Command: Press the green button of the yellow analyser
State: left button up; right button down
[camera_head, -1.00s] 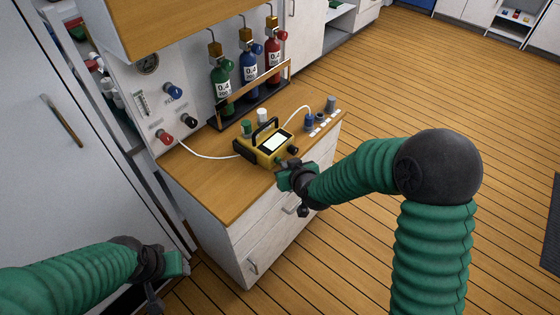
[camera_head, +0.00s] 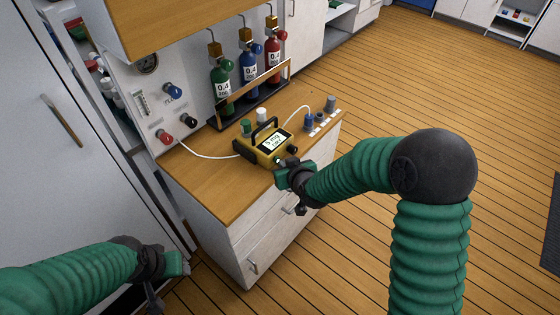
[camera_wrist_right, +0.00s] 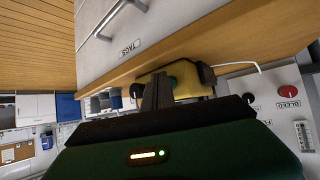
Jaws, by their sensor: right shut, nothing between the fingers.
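The yellow analyser (camera_head: 249,153) stands on the wooden counter, with a black handle and a lit screen (camera_head: 272,141) that shows dark text. In the right wrist view its yellow body (camera_wrist_right: 190,86) is partly hidden behind my fingers. The green button (camera_wrist_right: 173,82) shows there just beside my fingertips; I cannot tell whether they touch it. My right gripper (camera_head: 282,174) is shut and empty, at the analyser's front side near the counter's edge. My left gripper (camera_head: 178,264) is low at the left, away from the analyser; its fingers are unclear.
Green (camera_head: 221,91), blue (camera_head: 249,74) and red (camera_head: 273,60) bottles stand in a rack behind. A gas panel (camera_head: 150,100) with knobs is at the left. A pale hose (camera_head: 205,156) runs to the analyser. Small fittings (camera_head: 310,122) are at its right.

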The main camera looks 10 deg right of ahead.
jog(key=shift+s+d, duration=0.55)
jog(key=shift+s, duration=0.1)
jog(key=s+d, duration=0.3)
jog(key=s, duration=0.1)
jog(key=shift+s+d, duration=0.35)
jog(key=shift+d, duration=0.05)
